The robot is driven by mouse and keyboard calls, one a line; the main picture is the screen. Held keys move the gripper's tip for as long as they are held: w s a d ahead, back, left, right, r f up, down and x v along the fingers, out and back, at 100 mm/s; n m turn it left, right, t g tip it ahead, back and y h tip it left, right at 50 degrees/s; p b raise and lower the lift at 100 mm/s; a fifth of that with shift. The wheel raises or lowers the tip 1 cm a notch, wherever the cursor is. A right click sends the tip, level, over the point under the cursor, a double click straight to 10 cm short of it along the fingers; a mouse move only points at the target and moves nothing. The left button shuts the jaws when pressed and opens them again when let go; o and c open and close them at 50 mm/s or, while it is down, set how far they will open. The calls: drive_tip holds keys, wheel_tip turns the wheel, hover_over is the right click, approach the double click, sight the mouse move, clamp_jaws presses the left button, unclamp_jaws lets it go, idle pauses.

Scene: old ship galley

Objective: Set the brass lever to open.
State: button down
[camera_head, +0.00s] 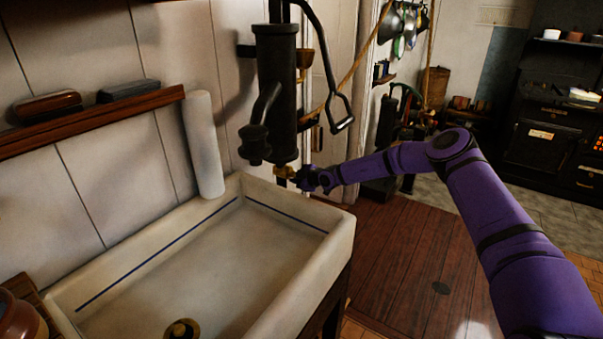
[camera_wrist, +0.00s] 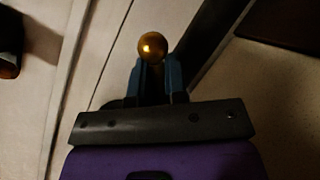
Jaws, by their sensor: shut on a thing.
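The brass lever (camera_head: 283,172) shows as a small brass piece just below the black hand pump, above the far corner of the sink. My gripper (camera_head: 303,178) reaches it from the right. In the wrist view a round brass knob (camera_wrist: 152,46) sits at the tips of the two fingers of my gripper (camera_wrist: 153,75), which is shut on it. The gripper hides most of the lever, so I cannot tell its exact angle. No open or closed marking is readable.
The black pump (camera_head: 277,90) with its long handle (camera_head: 340,105) stands close above my gripper. A pale sink (camera_head: 330,235) lies below left, with a white roll (camera_head: 203,145) behind it. A wooden shelf (camera_head: 90,122) holds two brushes or blocks. Wooden floor (camera_head: 400,255) is clear at right.

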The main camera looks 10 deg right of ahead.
drive_tip(key=shift+s+d+f+m+g+y, duration=0.15)
drive_tip(key=shift+f+m+g+y, duration=0.1)
drive_tip(key=shift+f+m, duration=0.15)
drive_tip(key=shift+s+d+f+m+g+y, duration=0.15)
drive_tip(key=shift+f+m+g, duration=0.1)
drive_tip(key=shift+m, duration=0.15)
drive_tip(key=shift+s+a+f, duration=0.1)
drive_tip(key=shift+a, duration=0.1)
drive_tip(key=c, duration=1.1)
unclamp_jaws()
drive_tip(key=shift+d, duration=0.1)
drive_tip(key=shift+c, duration=0.2)
drive_tip(key=shift+a, duration=0.2)
drive_tip(key=shift+s+d+r, duration=0.1)
drive_tip(key=shift+r, duration=0.25)
drive_tip(key=v, duration=1)
drive_tip(key=shift+d, duration=0.2)
drive_tip(key=shift+s, duration=0.1)
